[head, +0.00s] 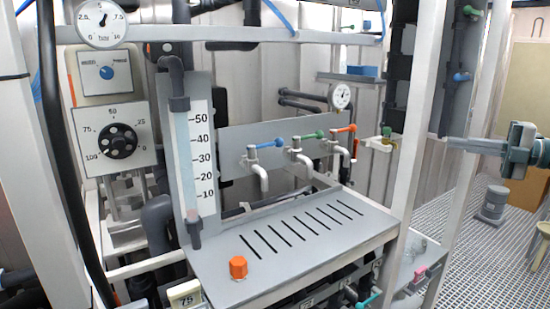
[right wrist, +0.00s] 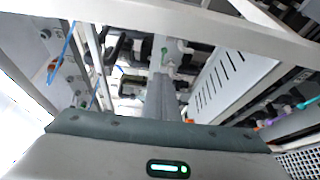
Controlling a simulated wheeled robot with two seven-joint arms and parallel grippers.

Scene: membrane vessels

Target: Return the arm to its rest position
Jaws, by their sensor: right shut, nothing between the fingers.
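My right gripper (head: 452,143) comes in from the right edge of the head view, level with the white frame posts. Its fingers are together and empty, and they point left across the front of the right-hand post (head: 478,110). I cannot tell how much gap there is to that post. In the right wrist view the closed fingers (right wrist: 165,95) point away from the camera toward the rig's pipes and valves, with nothing between them. My left gripper is in neither view.
The rig has a slotted grey shelf (head: 215,281) with an orange hexagonal cap (head: 238,267), and taps with blue (head: 268,144), green and orange handles above. A white beam (right wrist: 200,25) crosses the top of the wrist view.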

